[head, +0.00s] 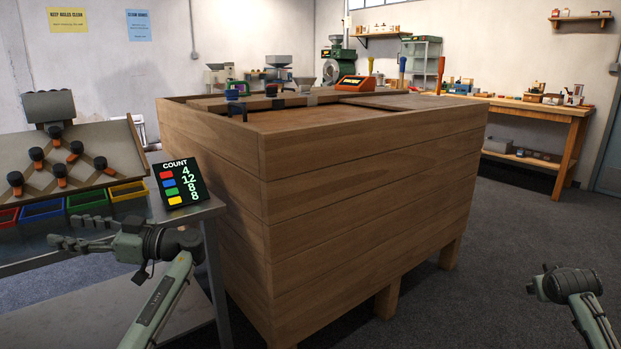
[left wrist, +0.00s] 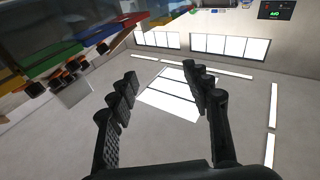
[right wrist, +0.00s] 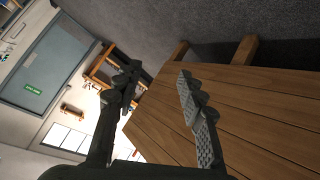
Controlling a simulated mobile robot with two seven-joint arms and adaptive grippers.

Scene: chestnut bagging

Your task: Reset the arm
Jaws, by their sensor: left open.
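My left gripper (head: 82,243) is at the left in the head view, beside the metal table and in front of the sorting board. In the left wrist view its fingers (left wrist: 160,88) are spread with nothing between them. My right gripper (head: 541,284) is at the lower right in the head view, over the floor and apart from the wooden crate. In the right wrist view its fingers (right wrist: 157,88) are spread with nothing between them, and the crate's plank side shows behind.
A large wooden crate (head: 350,185) fills the middle. The sorting board (head: 95,150) with coloured bins and a count display (head: 180,183) stands on a metal table (head: 205,208) at left. A workbench (head: 530,108) is at the back right. Floor at right is clear.

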